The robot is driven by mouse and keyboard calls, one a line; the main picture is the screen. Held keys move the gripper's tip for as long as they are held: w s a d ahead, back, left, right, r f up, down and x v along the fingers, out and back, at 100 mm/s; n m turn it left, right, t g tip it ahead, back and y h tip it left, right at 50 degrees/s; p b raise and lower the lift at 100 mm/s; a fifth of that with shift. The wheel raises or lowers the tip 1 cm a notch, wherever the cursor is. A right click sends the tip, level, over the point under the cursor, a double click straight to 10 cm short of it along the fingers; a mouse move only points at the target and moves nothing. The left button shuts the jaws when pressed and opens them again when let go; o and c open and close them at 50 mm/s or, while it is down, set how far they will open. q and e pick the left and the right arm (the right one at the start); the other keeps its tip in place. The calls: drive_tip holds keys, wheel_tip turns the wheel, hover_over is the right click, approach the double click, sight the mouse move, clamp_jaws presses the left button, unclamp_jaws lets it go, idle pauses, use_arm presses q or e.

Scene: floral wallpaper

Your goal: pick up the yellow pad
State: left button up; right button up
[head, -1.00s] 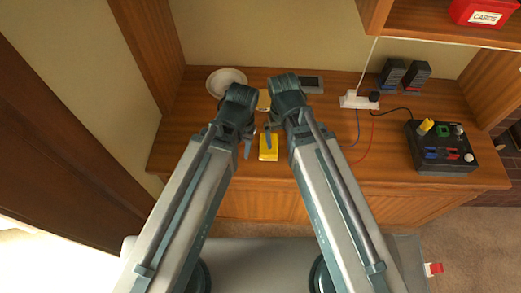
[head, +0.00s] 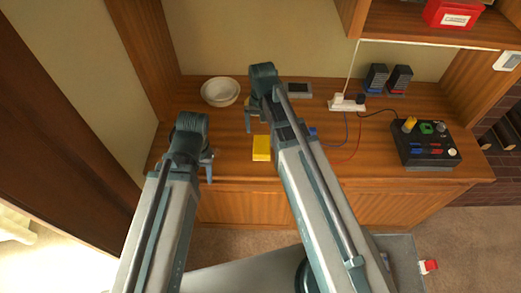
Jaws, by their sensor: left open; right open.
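The yellow pad (head: 261,148) lies flat near the front edge of the wooden counter (head: 225,175), just left of my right forearm. My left gripper (head: 209,166) is open and empty, to the left of the pad at the counter's front edge. My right gripper (head: 254,119) is open, beyond the pad toward the back of the counter. It is partly hidden by its own wrist. Neither gripper touches the pad, as far as I can see.
A white bowl (head: 221,92) stands at the back left. A dark flat device (head: 299,89), a white power strip (head: 346,104) and two dark blocks (head: 387,79) are at the back. A black control box (head: 424,145) is at the right. Cables cross the middle right.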

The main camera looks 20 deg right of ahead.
sight(262, 148)
wheel_tip(262, 148, down, 7)
drive_tip(key=b, duration=0.6)
drive_tip(key=shift+f, duration=0.15)
drive_tip(key=f+b, duration=0.5)
drive_tip(key=shift+s+a+f, duration=0.1)
drive_tip(key=shift+s, duration=0.1)
drive_tip(key=shift+c, duration=0.3)
drive_tip(key=c, duration=1.3)
drive_tip(key=shift+r, duration=0.3)
